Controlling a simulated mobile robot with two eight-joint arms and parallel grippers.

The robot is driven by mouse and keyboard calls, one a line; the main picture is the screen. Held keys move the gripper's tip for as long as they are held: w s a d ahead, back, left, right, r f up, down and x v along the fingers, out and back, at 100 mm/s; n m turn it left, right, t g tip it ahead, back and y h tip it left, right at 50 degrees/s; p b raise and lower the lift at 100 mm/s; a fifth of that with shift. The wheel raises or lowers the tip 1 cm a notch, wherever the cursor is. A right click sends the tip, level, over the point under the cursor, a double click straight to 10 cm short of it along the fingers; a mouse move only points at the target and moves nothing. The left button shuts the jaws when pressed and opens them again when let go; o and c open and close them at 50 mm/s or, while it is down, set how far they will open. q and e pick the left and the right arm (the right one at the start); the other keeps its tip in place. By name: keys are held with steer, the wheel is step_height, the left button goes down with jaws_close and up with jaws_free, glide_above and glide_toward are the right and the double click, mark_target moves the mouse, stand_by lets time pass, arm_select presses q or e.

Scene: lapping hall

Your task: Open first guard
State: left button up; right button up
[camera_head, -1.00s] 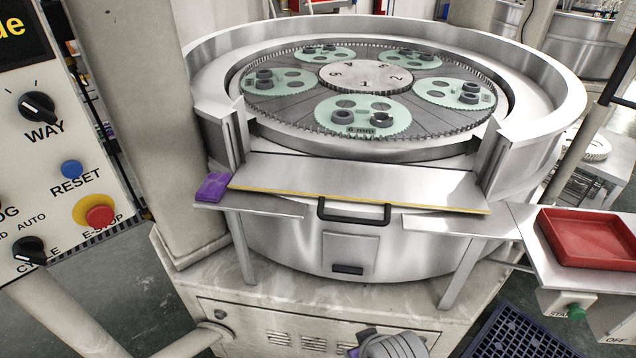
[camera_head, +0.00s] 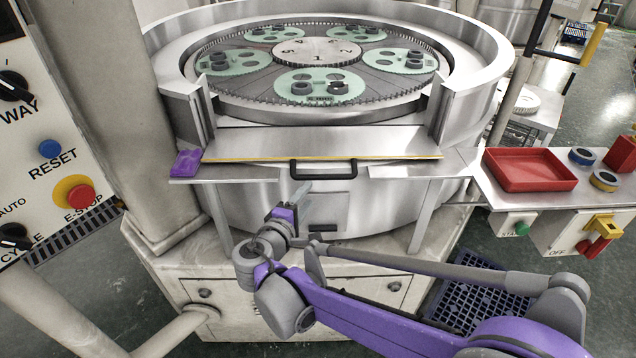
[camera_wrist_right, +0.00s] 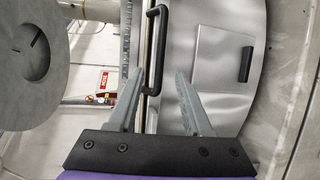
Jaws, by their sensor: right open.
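The guard (camera_head: 320,143) is a flat metal panel with a yellow front edge. It lies across the front opening of the round lapping machine, between two upright posts. Its black bar handle (camera_head: 323,172) sticks out at the front. My right gripper (camera_head: 301,193) is open and empty, just below and slightly left of the handle in the head view. In the right wrist view, the handle (camera_wrist_right: 156,50) stands upright ahead of the open fingers (camera_wrist_right: 158,82), its lower end appearing between them. I cannot tell whether they touch. My left gripper is not in view.
A purple block (camera_head: 186,163) lies on the ledge left of the guard. A control panel (camera_head: 50,150) stands close at left. A red tray (camera_head: 528,170) sits on the right side shelf. Below the guard is a small hatch with a black handle (camera_wrist_right: 246,65).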

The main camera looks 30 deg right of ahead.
mark_target(321, 178)
steer(key=x, duration=0.9)
jaws_close()
steer(key=shift+a, duration=0.1)
stand_by(1.1)
